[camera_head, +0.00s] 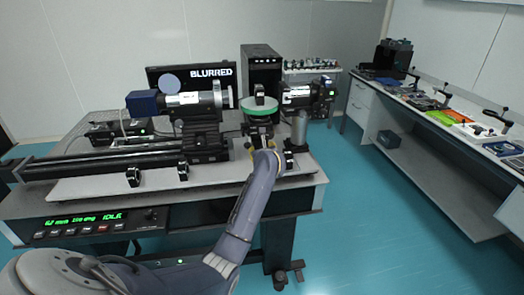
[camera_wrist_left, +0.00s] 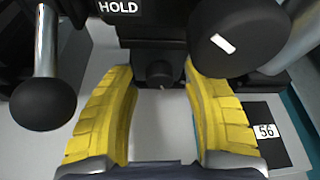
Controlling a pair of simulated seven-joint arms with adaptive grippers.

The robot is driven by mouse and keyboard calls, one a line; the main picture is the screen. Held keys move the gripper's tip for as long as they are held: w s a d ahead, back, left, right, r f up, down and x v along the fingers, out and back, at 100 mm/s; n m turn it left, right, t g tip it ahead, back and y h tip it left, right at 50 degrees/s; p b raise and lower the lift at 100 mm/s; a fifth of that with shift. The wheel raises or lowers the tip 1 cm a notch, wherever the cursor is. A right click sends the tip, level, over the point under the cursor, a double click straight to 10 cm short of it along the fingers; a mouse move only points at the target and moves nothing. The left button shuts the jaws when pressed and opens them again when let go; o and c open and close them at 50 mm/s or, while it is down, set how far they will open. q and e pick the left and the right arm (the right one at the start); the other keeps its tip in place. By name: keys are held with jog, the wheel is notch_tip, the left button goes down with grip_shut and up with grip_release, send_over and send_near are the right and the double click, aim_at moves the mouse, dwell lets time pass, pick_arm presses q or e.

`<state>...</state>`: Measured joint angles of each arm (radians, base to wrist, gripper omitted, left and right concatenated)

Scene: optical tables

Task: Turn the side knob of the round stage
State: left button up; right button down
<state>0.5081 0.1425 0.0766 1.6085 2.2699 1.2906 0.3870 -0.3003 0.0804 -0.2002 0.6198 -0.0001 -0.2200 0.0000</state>
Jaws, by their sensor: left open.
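The round stage has a green disc (camera_head: 259,104) on a dark mount at the middle of the bench in the head view. My left gripper (camera_head: 262,149) is just below it, at the bench's front side. In the left wrist view its yellow fingers (camera_wrist_left: 157,78) are open. A small dark knob (camera_wrist_left: 159,75) shows between the fingertips, under a dark block labelled HOLD (camera_wrist_left: 118,7). I see no clear contact with it. A larger black knob with a white mark (camera_wrist_left: 238,38) is above the right finger. Which is the side knob, I cannot tell for sure. My right gripper is out of view.
A black ball-ended lever (camera_wrist_left: 43,103) stands left of the fingers, and a plate marked 56 (camera_wrist_left: 266,131) lies to the right. A camera unit (camera_head: 190,103) and a second optical unit (camera_head: 298,95) flank the disc. A side bench (camera_head: 440,125) stands at right.

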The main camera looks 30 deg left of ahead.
pick_arm(q)
jog(key=shift+w+a, duration=0.1)
jog(key=shift+c, duration=0.4)
jog(key=shift+f, duration=0.1)
grip_shut()
